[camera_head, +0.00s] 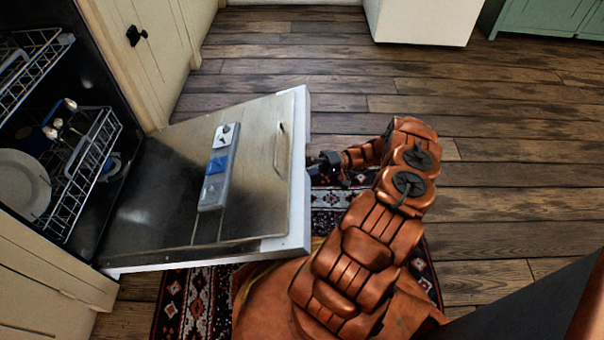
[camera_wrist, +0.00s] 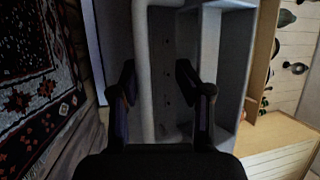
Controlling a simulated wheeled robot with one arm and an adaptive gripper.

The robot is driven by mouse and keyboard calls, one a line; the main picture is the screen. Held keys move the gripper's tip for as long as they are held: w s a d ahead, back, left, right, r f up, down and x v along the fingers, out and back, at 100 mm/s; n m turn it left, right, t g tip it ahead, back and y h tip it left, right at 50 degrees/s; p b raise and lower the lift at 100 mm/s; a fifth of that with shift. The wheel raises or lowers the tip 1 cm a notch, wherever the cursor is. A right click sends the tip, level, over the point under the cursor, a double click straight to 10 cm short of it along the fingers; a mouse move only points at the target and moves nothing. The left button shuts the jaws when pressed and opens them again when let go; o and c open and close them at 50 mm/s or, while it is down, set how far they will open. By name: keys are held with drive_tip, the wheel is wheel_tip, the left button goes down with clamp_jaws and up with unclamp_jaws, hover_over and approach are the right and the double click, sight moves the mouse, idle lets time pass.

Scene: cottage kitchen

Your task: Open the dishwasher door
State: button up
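The dishwasher door (camera_head: 255,200) is swung well down and out from the dishwasher on the left in the head view, its metal inner side facing up. A detergent unit with a blue part sits on that inner side. My gripper (camera_head: 328,165) is at the door's outer edge, partly hidden by the door and my arm. In the wrist view, the two fingers of my gripper (camera_wrist: 160,85) are apart, with a pale handle bar (camera_wrist: 146,45) between them. The bar lies near the left finger, with a gap to the right finger. Contact cannot be told.
Dish racks (camera_head: 92,150) and a white plate (camera_head: 22,183) are inside the dishwasher. A cream cabinet (camera_head: 150,60) with a black knob stands beside it. A patterned rug (camera_head: 190,305) lies under the door. The wooden floor (camera_head: 490,130) to the right is clear.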

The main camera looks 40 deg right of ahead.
sight(303, 156)
drive_tip(key=shift+s+r, duration=0.1)
drive_tip(key=shift+r, duration=2.95)
drive_tip(key=shift+d, duration=0.1)
